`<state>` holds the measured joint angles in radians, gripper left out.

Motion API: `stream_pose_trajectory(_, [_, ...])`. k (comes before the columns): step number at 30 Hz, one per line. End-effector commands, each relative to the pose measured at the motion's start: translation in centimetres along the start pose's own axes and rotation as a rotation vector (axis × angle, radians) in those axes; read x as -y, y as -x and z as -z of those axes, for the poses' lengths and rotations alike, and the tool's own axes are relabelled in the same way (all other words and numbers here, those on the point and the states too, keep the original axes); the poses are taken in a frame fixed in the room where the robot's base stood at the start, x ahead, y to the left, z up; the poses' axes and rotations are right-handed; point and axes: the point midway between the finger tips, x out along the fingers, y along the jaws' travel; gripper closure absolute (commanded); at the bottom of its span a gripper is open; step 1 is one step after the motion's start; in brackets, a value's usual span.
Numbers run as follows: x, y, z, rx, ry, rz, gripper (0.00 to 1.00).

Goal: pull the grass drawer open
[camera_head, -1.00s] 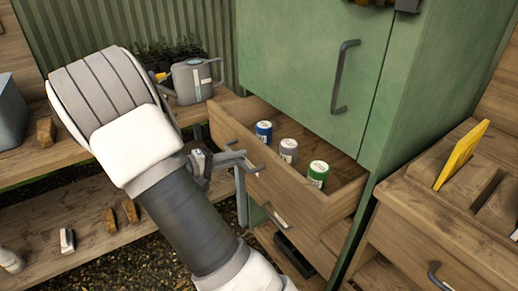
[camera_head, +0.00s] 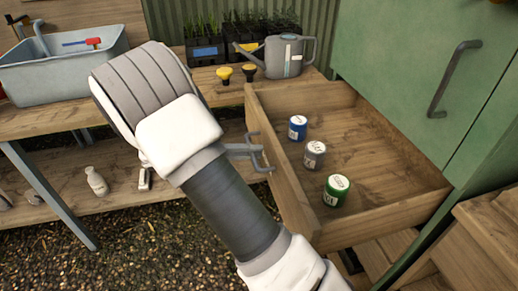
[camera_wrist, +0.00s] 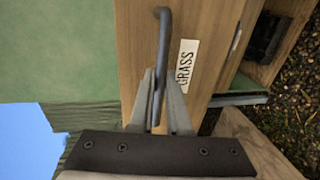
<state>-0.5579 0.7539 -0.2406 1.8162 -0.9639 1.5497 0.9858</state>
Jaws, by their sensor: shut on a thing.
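The grass drawer (camera_head: 285,185) is a wooden drawer standing well out of the green cabinet, its inside in full view. Three small cans stand upright in it: a blue one (camera_head: 298,128), a grey one (camera_head: 315,155) and a green one (camera_head: 337,190). The wrist view shows the drawer front (camera_wrist: 140,50) with its GRASS label (camera_wrist: 186,65) and dark bar handle (camera_wrist: 163,35). My gripper (camera_wrist: 158,82) is shut on this handle, one finger on each side. In the head view, my gripper (camera_head: 258,152) is at the drawer front, partly hidden by my arm.
The green cabinet (camera_head: 400,75) rises behind the drawer. A bench at the left and back holds a watering can (camera_head: 285,57), a blue-grey tub (camera_head: 62,70) and plant trays (camera_head: 205,48). Its lower shelf holds a white bottle (camera_head: 96,181). Gravel (camera_head: 150,240) lies below.

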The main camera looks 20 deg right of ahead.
Motion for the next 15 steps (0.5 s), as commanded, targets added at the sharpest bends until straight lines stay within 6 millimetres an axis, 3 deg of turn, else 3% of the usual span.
stream_pose_trajectory(9, [-0.02, 0.04, 0.04, 0.0, -0.001, 0.0, 1.0])
stream_pose_trajectory(10, [-0.02, 0.04, 0.04, 0.0, -0.001, 0.0, 0.83])
stream_pose_trajectory(15, [-0.02, 0.04, 0.04, 0.0, -0.001, 0.0, 0.55])
